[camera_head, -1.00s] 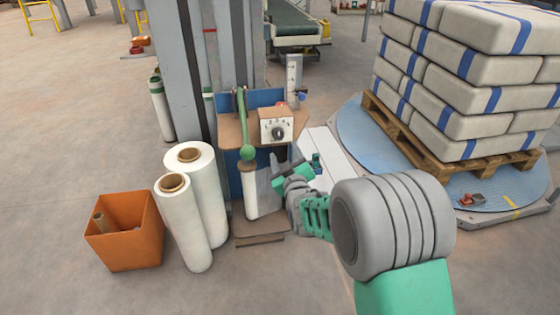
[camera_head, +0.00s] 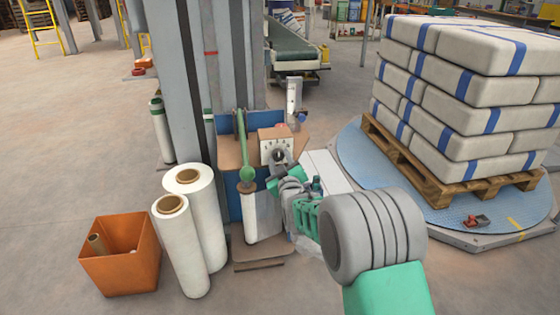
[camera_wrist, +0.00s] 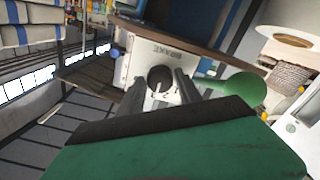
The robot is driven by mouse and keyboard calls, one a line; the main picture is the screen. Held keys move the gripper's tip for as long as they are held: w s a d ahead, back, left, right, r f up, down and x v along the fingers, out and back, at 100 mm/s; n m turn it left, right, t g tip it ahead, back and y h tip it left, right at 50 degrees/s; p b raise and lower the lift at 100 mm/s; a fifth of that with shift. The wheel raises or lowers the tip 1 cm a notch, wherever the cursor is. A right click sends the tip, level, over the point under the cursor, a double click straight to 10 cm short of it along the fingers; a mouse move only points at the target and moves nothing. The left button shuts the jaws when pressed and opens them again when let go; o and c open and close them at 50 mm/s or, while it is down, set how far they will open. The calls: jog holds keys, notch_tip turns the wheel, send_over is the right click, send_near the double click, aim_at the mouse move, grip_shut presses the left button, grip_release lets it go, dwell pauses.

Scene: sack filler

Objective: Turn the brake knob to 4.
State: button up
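The brake box is a pale panel (camera_head: 267,146) on the wrapper's carriage. In the wrist view it appears turned over, with the word BRAKE on its face (camera_wrist: 171,52). Its round dark knob (camera_wrist: 159,77) shows there, with a few scale numbers beside it. In the head view the knob (camera_head: 278,154) is partly covered by my gripper. My gripper (camera_wrist: 160,84) is open, its two dark fingers apart on either side of the knob in the wrist view. I cannot tell whether they touch it. The knob's exact setting is not readable.
Film rolls (camera_head: 180,245) and an orange bin (camera_head: 122,262) stand left. A pallet (camera_head: 452,183) of sacks is right.

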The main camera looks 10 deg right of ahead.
grip_shut()
jog(key=shift+m, duration=0.3)
jog(key=shift+f+m+b, duration=0.1)
jog(key=shift+m+b, duration=0.55)
jog(key=shift+m, duration=0.15)
jog(key=shift+m+b, duration=0.75)
jog(key=shift+m, duration=1.05)
jog(key=shift+o, duration=2.1)
grip_release()
jog(key=shift+a, duration=0.1)
